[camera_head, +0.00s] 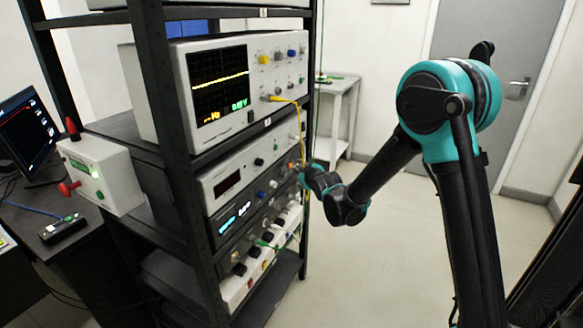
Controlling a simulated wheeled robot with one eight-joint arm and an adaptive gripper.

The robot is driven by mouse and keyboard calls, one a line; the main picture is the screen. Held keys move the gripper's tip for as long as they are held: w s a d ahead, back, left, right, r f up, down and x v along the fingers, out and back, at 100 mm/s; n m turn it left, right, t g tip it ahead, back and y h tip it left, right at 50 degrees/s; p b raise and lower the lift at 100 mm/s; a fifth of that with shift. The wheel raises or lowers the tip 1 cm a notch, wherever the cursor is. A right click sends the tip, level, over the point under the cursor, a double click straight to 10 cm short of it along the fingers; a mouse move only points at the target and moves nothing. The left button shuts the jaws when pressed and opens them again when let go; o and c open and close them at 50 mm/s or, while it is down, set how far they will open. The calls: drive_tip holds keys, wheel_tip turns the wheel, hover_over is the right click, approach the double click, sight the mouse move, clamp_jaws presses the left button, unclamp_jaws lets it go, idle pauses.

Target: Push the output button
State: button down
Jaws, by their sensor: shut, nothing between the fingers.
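The rack (180,190) holds several stacked instruments with their panels facing right. A white unit with a dark red display (228,185) sits below the oscilloscope (222,85). Under it is a dark unit with a lit blue-white display (235,219), then a white unit with sockets (232,288). My gripper (295,167) is shut and empty at the right end of the middle panels, very near or touching a panel. My wrist and gripper hide part of the panels there. The output button cannot be told apart at this size.
A yellow cable (290,101) runs down from the oscilloscope past my gripper. A white box with a red knob (102,172) and a monitor (28,133) stand at left. A small table (340,105) is behind. The floor (400,260) right of the rack is clear.

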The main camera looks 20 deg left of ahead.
drive_tip(key=shift+a, duration=0.15)
idle(0.4)
drive_tip(key=shift+a, duration=0.3)
idle(0.4)
drive_tip(key=shift+d, duration=0.45)
drive_tip(key=d, duration=0.6)
drive_tip(key=shift+s, duration=0.25)
idle(0.4)
